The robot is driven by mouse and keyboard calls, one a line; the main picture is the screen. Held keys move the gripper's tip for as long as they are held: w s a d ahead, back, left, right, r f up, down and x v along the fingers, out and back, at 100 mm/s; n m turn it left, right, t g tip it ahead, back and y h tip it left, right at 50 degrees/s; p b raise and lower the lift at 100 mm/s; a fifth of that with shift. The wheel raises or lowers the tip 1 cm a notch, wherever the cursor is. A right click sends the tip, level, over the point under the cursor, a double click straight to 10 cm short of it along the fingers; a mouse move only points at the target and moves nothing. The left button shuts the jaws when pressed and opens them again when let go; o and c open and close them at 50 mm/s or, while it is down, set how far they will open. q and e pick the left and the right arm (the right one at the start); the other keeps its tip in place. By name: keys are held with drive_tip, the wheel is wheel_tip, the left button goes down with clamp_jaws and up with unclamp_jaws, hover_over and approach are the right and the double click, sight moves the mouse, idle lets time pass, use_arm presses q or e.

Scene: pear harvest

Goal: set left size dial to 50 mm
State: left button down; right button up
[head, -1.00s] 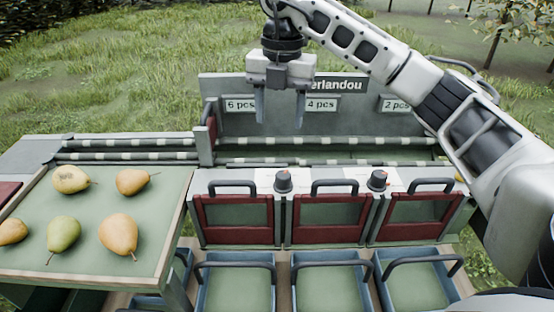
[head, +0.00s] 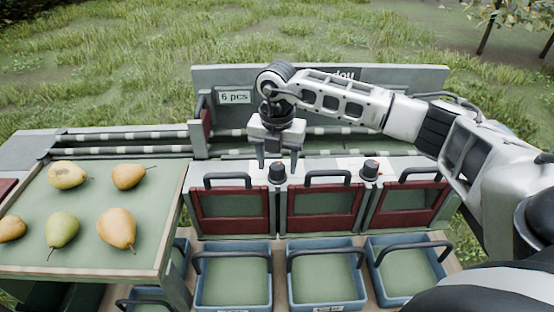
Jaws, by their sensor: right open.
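The left size dial (head: 277,173) is a small dark knob on the white strip between the left and middle red-framed gates. Its pointer and scale are too small to read. My right gripper (head: 277,160) points down just above and behind the dial, its two fingers apart, one on each side of it in the picture. I cannot tell whether the fingers touch the dial. A second dark dial (head: 370,169) stands to the right, between the middle and right gates. My left gripper is not in view.
Red-framed gates with dark handles, such as the left gate (head: 232,209), stand in a row close to the dials. Blue crates (head: 232,245) stand below them. A tray (head: 90,262) with several pears is at the left. The sign board (head: 218,77) rises behind.

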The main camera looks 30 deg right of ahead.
drive_tip(key=shift+f, duration=0.25)
drive_tip(key=c, duration=1)
